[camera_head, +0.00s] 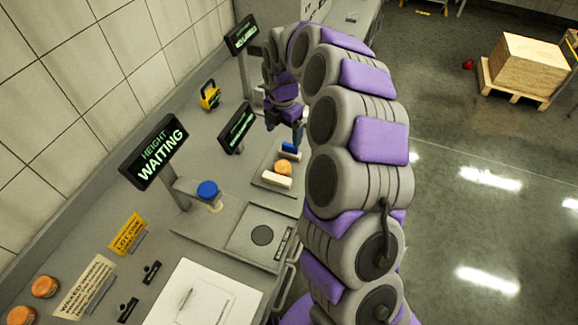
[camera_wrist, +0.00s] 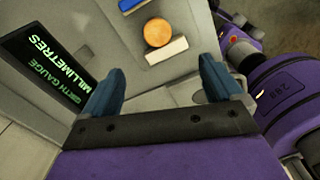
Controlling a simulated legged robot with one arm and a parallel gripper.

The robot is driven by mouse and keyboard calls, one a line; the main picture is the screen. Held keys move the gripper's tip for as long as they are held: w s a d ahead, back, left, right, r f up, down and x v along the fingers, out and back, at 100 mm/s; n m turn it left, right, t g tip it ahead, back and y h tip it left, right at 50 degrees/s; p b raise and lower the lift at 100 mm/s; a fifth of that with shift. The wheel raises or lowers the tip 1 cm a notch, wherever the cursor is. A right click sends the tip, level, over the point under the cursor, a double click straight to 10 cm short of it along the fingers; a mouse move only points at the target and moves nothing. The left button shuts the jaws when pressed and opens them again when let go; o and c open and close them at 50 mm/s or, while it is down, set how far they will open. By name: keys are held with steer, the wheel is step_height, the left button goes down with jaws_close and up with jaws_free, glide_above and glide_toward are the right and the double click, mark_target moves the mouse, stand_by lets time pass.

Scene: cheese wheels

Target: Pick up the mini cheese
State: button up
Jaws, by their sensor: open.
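A small round orange cheese (camera_head: 283,168) sits on a grey gauge plate on the counter, between a blue block (camera_head: 290,150) and a white block (camera_head: 276,180). In the wrist view the cheese (camera_wrist: 158,33) is beyond the fingertips, with the white block (camera_wrist: 166,51) nearer and the blue block (camera_wrist: 131,4) farther, cut by the frame edge. My gripper (camera_wrist: 158,75) is open and empty, its blue fingers wide apart. In the head view my gripper (camera_head: 298,132) hangs just behind the blue block, partly hidden by my arm.
Two other orange cheeses (camera_head: 45,287) (camera_head: 20,315) lie at the lower left. A wall bounds the left.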

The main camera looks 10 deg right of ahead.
steer(key=b, duration=0.2)
glide_above(282, 166)
steer(key=d, duration=0.1)
step_height(282, 166, down, 12)
steer(key=shift+s+d+r, duration=0.1)
steer(key=shift+s+r, duration=0.05)
steer(key=shift+r, duration=0.05)
steer(key=shift+a+f, duration=0.3)
steer(key=shift+f, duration=0.05)
steer(key=f, duration=0.3)
steer(key=f+b, duration=0.1)
steer(key=shift+a+f, duration=0.2)
steer(key=shift+a, duration=0.15)
steer(key=shift+d+f, duration=0.1)
steer(key=shift+f, duration=0.1)
steer(key=shift+d+r, duration=0.1)
steer(key=shift+c, duration=0.6)
steer(key=c, duration=1.1)
